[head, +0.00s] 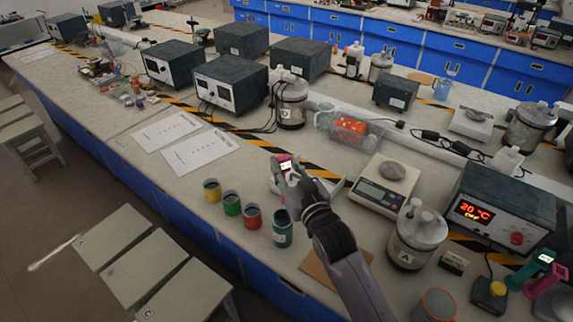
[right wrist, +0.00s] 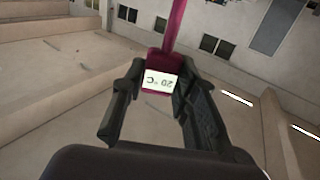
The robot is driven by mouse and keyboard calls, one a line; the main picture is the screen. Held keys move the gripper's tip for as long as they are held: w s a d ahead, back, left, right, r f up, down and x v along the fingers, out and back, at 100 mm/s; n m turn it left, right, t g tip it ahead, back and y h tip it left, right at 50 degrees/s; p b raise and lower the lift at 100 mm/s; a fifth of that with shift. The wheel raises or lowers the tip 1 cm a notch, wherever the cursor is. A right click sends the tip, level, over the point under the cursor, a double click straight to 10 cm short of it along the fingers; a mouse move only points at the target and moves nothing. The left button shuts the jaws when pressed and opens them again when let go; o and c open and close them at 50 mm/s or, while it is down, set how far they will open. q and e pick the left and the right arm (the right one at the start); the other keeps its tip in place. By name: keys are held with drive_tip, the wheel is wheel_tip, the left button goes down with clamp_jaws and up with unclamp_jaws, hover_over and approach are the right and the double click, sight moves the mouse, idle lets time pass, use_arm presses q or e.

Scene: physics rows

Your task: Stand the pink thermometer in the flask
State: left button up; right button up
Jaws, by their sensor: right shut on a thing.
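The pink thermometer (right wrist: 161,76) is between the fingers of my right gripper (right wrist: 150,110), its display reading 20 °C and its thin stem running away from the camera. In the head view my right gripper (head: 291,178) is shut on the thermometer (head: 284,160) near the middle of the bench, behind the paint-coloured cups. I cannot tell which is the flask. My left gripper is not in view.
Yellow, green, red and dark green cups (head: 282,228) stand in a row left of my right arm. A scale (head: 376,186) with a grey stone is to the right. A heater box (head: 498,218) reads 20 °C. White sheets (head: 203,151) lie on the left.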

drive_tip(key=shift+f+b, duration=0.3)
drive_tip(key=shift+f, duration=0.55)
wheel_tip(320, 180, down, 11)
drive_tip(key=b, duration=0.8)
